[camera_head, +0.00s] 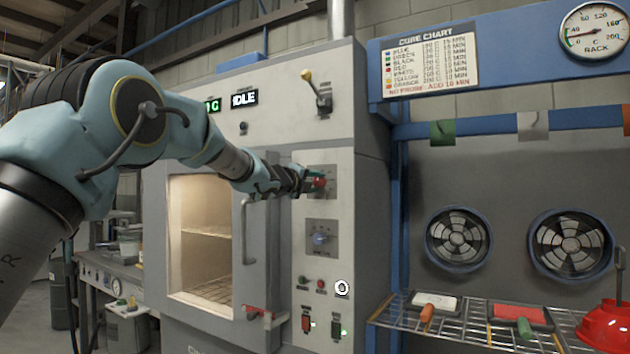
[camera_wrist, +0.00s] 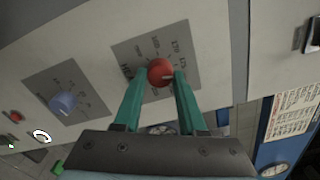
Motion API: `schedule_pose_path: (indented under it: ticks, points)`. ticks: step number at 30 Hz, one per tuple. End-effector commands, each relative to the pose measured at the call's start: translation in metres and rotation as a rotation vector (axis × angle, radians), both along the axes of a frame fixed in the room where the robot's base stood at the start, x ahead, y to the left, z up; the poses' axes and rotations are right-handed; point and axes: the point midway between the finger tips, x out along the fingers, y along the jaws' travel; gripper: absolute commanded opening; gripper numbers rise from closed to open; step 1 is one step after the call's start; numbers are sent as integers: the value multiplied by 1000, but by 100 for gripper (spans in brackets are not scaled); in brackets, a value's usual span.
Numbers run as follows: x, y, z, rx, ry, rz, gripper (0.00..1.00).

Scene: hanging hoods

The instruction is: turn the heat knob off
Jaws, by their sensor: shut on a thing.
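The red heat knob (camera_head: 319,183) sits on a grey dial plate (camera_head: 330,172) on the oven's control panel. It also shows in the wrist view (camera_wrist: 160,72), round, with a pale pointer line and printed numbers around it. My gripper (camera_head: 312,181) has come to the knob from the left. In the wrist view its two green fingers (camera_wrist: 161,82) stand on either side of the red knob, shut on it. Part of the knob is hidden by the fingers in the head view.
A blue knob (camera_head: 320,238) sits below on its own plate, with small buttons (camera_head: 312,283) and switches (camera_head: 306,322) under it. The oven window (camera_head: 205,240) and door handle (camera_head: 246,232) are left of the panel. A wire rack (camera_head: 470,325) stands at right.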

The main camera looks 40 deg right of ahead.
Motion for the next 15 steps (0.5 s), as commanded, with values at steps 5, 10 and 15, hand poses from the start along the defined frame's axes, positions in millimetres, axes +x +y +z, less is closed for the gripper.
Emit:
schedule_pose_path:
  ticks: [5,10,15]
  points:
    - [1,0,1,-40,164,1,0]
    - [1,0,1,-83,321,2,0]
    - [1,0,1,-123,476,2,0]
